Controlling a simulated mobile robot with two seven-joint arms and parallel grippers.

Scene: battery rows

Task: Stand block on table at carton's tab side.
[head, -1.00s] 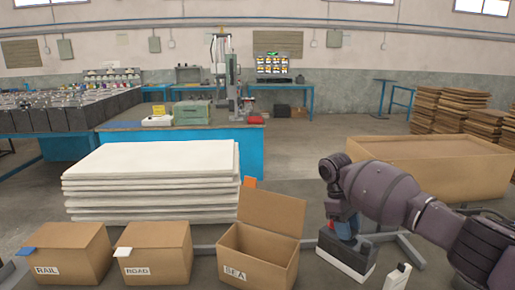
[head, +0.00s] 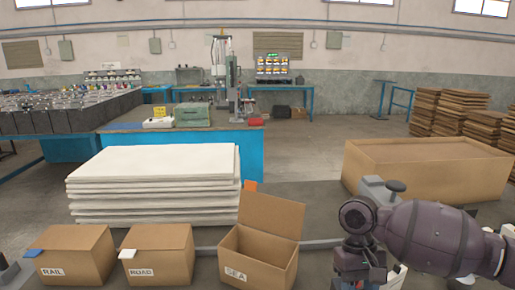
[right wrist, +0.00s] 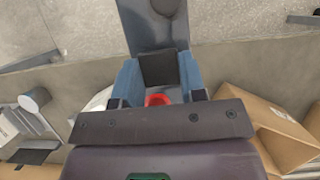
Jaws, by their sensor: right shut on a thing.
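The SEA carton (head: 258,253) stands with its lid raised; an orange tab (head: 250,185) shows behind the lid. The RAIL carton (head: 76,262) has a blue tab (head: 34,253) at its left. The ROAD carton (head: 157,259) has a white tab (head: 127,253) at its left. My right gripper (head: 358,272) is at the bottom, right of the SEA carton, pointing down. The block's lower end is hidden in the head view. My left gripper is not in view.
A stack of white sheets (head: 150,180) lies behind the cartons. A large open box (head: 420,180) stands behind my right arm. In the right wrist view, cartons (right wrist: 285,130) are at the right and a grey device (right wrist: 33,100) at the left. Bare surface shows between the SEA carton and my right gripper.

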